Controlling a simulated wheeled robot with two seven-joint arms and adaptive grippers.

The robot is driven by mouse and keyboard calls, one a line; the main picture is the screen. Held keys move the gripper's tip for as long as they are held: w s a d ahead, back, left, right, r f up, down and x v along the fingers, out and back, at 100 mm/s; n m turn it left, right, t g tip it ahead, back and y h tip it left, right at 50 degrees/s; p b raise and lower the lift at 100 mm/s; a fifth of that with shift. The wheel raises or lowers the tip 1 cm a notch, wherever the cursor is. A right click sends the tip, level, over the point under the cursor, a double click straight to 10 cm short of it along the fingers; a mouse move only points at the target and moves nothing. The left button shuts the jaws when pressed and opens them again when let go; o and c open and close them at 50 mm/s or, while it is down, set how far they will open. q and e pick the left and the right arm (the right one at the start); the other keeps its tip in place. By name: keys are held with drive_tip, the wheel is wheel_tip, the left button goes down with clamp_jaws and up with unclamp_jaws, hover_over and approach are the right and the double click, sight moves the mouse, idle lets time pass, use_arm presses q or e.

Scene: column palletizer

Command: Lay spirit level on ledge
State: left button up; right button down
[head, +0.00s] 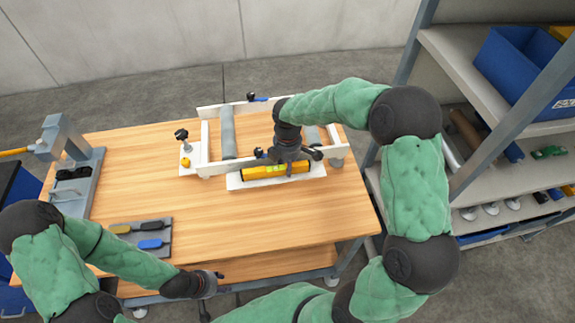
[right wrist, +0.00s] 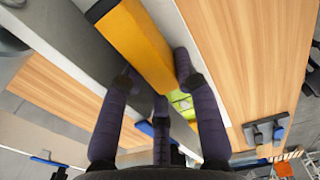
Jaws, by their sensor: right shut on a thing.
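The spirit level (head: 260,172) is a yellow bar with a greenish vial near its middle. It lies lengthwise along the white ledge (head: 234,183) at the front of the white frame; I cannot tell whether it rests on the ledge or is just above it. My right gripper (head: 287,158) reaches down over the level and is shut on it. In the right wrist view the dark fingers close around the yellow level (right wrist: 138,42), hiding part of it. My left gripper (head: 216,279) is low, beyond the table's front edge, away from the level; its finger opening is unclear.
The white frame (head: 206,133) with grey rollers (head: 228,132) stands behind the ledge. A grey tray (head: 167,228) with blue and yellow handled tools lies on the wooden table (head: 265,222) at front left. Metal shelves (head: 455,85) stand on the right. The table's front middle is clear.

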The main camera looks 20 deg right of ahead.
drive_tip(key=c, duration=1.2)
unclamp_jaws()
drive_tip(key=shift+f, duration=0.1)
wheel_tip(320, 180, up, 12)
drive_tip(key=p, duration=0.2)
